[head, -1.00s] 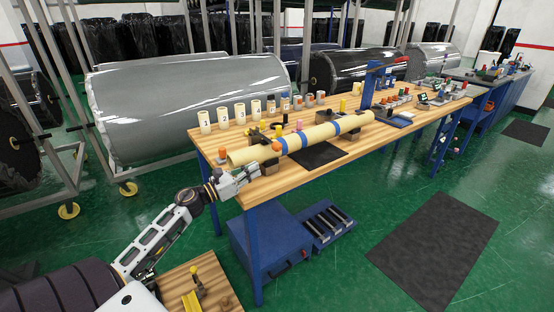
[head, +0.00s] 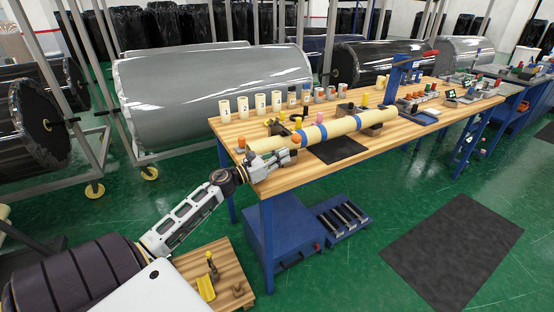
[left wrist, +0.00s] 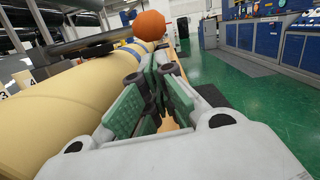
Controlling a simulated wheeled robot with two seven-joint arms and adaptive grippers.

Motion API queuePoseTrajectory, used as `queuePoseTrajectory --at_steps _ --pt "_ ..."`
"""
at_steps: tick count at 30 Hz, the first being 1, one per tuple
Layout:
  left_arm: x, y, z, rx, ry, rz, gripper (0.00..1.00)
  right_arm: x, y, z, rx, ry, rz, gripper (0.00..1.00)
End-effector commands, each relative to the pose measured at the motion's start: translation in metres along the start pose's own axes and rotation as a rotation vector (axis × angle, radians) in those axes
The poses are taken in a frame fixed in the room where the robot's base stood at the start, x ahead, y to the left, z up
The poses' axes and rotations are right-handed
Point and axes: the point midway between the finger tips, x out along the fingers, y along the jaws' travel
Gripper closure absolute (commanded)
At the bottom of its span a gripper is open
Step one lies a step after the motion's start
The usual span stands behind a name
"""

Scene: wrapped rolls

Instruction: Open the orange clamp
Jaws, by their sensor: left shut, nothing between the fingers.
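The long yellow roll (head: 345,126) with blue bands lies on the wooden workbench. A round orange knob (head: 297,138), which seems to belong to the orange clamp, shows at the roll's near side. In the left wrist view the orange knob (left wrist: 149,25) stands just beyond my fingertips, and the rest of the clamp is hidden behind them. My left gripper (head: 290,156) is shut and empty, beside the near side of the roll (left wrist: 70,95). Its green-padded fingers (left wrist: 150,90) are together in the left wrist view. My right gripper is not in view.
Several numbered cream cylinders (head: 260,103) stand along the back of the bench (head: 280,182). Another orange piece (head: 241,143) sits at the bench's left end. A black mat (head: 338,150) lies in front of the roll. A blue cabinet (head: 285,235) stands below. Green floor is open at right.

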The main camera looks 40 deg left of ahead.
Motion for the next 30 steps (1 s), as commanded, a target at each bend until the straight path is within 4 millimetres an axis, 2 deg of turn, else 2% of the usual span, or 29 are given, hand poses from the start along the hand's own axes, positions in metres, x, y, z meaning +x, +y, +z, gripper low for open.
queuePoseTrajectory --at_steps 18,30 --pt "0.044 0.001 0.001 0.000 -0.001 0.001 1.00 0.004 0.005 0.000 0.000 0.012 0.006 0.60" --pt "0.054 0.000 0.000 0.000 0.000 0.000 1.00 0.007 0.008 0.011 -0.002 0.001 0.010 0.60"
